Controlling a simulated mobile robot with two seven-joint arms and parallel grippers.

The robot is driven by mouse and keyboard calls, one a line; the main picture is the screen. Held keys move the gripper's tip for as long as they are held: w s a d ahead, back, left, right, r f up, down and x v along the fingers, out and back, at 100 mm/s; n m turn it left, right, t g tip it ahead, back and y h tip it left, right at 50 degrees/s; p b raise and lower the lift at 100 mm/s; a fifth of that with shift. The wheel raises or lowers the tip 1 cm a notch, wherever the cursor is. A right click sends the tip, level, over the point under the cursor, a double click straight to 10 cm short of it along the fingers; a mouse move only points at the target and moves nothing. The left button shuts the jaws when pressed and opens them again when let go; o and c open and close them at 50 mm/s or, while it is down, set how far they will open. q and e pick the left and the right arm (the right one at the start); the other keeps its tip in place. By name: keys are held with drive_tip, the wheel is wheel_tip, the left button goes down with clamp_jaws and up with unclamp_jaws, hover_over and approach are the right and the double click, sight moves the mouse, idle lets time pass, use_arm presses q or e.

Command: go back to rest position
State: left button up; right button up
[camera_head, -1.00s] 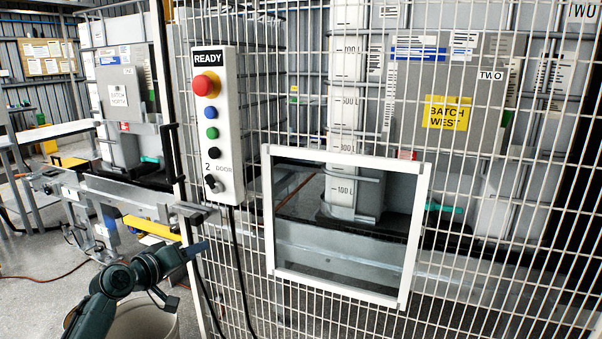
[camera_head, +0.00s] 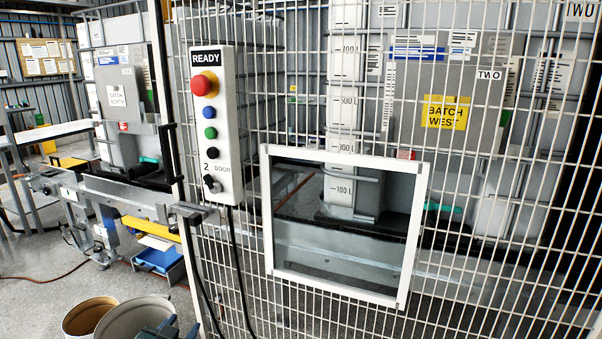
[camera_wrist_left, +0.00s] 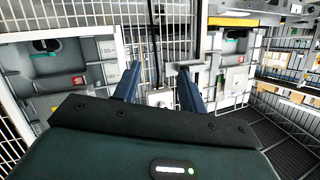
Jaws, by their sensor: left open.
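My left gripper (camera_head: 172,328) shows only in part at the bottom edge of the head view, below the control box and in front of a round bin. In the left wrist view its two blue fingers (camera_wrist_left: 157,82) stand apart, with nothing held between them. Most of the left arm is out of the head view. My right gripper is in neither view.
A white control box (camera_head: 217,125) with several buttons hangs on the mesh fence (camera_head: 480,200). A white-framed opening (camera_head: 342,151) is right of it. Two round bins (camera_head: 88,314) stand at lower left. A metal conveyor (camera_head: 110,195) is behind them.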

use_arm(q)
drive_tip(key=s+d+f+g+h, duration=0.1)
drive_tip(key=s+d+f, duration=0.2)
drive_tip(key=s, duration=0.6)
drive_tip(key=s+d+f+g, duration=0.1)
drive_tip(key=s+d+f, duration=0.2)
drive_tip(key=s, duration=0.6)
drive_tip(key=s+d+f+g+h, duration=0.1)
drive_tip(key=s+d+f, duration=0.3)
drive_tip(key=s, duration=0.5)
drive_tip(key=shift+s+d+n+g+h, duration=0.35)
drive_tip(key=shift+d+g, duration=0.25)
drive_tip(key=shift+d, duration=0.35)
drive_tip(key=shift+c, duration=0.4)
